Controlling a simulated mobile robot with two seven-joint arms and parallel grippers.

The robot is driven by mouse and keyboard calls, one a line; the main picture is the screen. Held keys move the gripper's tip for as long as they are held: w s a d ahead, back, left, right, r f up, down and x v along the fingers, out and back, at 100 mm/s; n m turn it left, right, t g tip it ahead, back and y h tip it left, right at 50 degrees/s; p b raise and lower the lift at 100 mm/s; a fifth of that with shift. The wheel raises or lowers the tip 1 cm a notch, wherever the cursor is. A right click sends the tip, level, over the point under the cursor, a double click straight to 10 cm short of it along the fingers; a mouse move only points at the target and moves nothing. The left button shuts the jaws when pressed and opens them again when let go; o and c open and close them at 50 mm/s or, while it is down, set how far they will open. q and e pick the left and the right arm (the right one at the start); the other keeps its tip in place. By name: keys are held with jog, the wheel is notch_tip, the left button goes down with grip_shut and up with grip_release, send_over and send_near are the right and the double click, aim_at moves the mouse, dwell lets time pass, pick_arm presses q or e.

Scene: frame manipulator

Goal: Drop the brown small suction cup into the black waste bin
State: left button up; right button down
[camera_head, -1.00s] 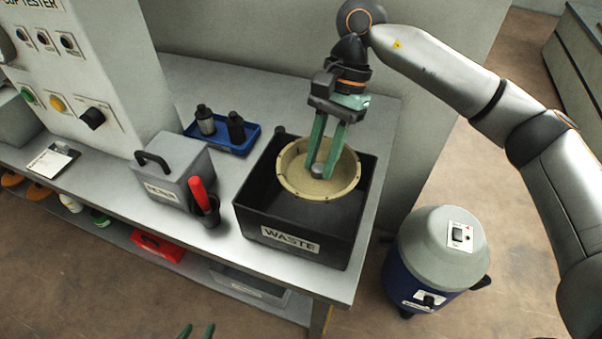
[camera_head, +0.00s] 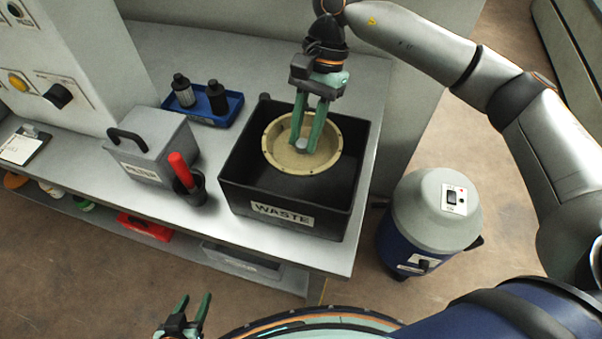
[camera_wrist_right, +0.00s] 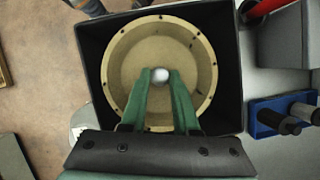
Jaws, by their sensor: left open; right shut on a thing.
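The brown small suction cup (camera_head: 282,155) is a round tan dish with dark dots around its rim. My right gripper (camera_head: 302,147) points down and is shut on the grey knob at its middle. The cup shows level inside the outline of the black waste bin (camera_head: 228,178), close to the bin's back part; whether it touches the floor or walls I cannot tell. In the right wrist view the cup (camera_wrist_right: 160,35) lies between the bin walls (camera_wrist_right: 90,60), with my right gripper (camera_wrist_right: 160,76) on the knob. My left gripper (camera_head: 193,312) is open and empty, low in front of the bench.
A grey lidded box (camera_head: 150,150) and a red-handled tool in a dark cup (camera_head: 190,190) stand left of the bin. A blue tray (camera_head: 215,112) with two dark bottles is behind left. A grey-blue vacuum canister (camera_head: 425,215) stands on the floor at right.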

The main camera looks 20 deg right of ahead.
jog(key=c, duration=0.6)
grip_release()
jog(key=b+v, duration=0.1)
jog(key=v, duration=1.1)
jog(key=shift+d+r, duration=0.1)
jog(key=shift+r, duration=0.15)
